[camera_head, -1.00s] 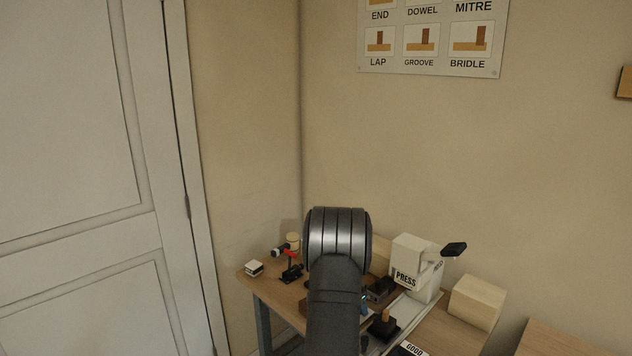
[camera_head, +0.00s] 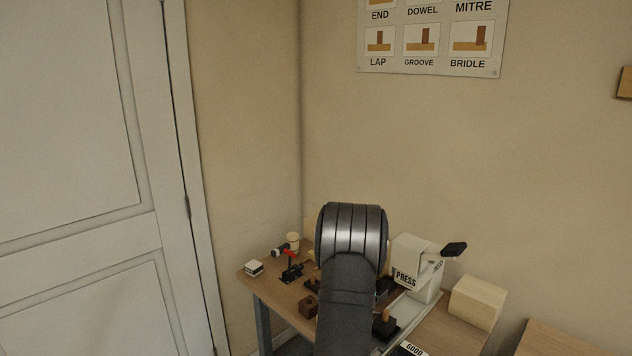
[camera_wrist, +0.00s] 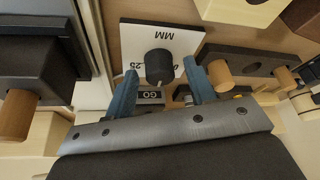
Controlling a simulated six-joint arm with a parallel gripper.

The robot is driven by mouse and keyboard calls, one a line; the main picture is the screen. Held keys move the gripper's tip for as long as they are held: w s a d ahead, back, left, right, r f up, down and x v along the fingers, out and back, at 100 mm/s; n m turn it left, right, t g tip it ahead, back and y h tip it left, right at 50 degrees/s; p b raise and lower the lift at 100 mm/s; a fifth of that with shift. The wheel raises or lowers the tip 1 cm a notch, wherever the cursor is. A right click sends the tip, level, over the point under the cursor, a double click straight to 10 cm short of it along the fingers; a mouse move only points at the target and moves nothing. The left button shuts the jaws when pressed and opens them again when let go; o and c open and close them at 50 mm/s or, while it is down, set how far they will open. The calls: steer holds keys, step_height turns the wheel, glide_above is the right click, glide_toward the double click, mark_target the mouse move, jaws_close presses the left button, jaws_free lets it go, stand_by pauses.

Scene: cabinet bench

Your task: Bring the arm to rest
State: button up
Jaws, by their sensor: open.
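My arm rises from the bottom of the head view and hides my gripper there. In the wrist view my gripper (camera_wrist: 160,70) is open, its two blue fingers well apart. A black cylindrical knob (camera_wrist: 159,66) appears between the fingers, in front of a white plate (camera_wrist: 188,39) marked "MM". I cannot tell how far the fingertips are from the knob. No object is seen gripped.
The bench (camera_head: 263,286) holds a white press (camera_head: 410,263), a red-handled clamp (camera_head: 291,271), a small white block (camera_head: 254,268) and a brown block (camera_head: 309,307). A pale wooden block (camera_head: 478,302) stands at right. Wooden pegs in dark blocks (camera_wrist: 235,62) flank my gripper. Walls stand behind.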

steer(key=shift+d+n+y, duration=0.1)
steer(key=shift+n+y, duration=0.6)
steer(key=shift+n, duration=1)
steer(key=shift+n, duration=0.3)
steer(key=shift+s+r, duration=0.15)
steer(key=shift+r, duration=0.2)
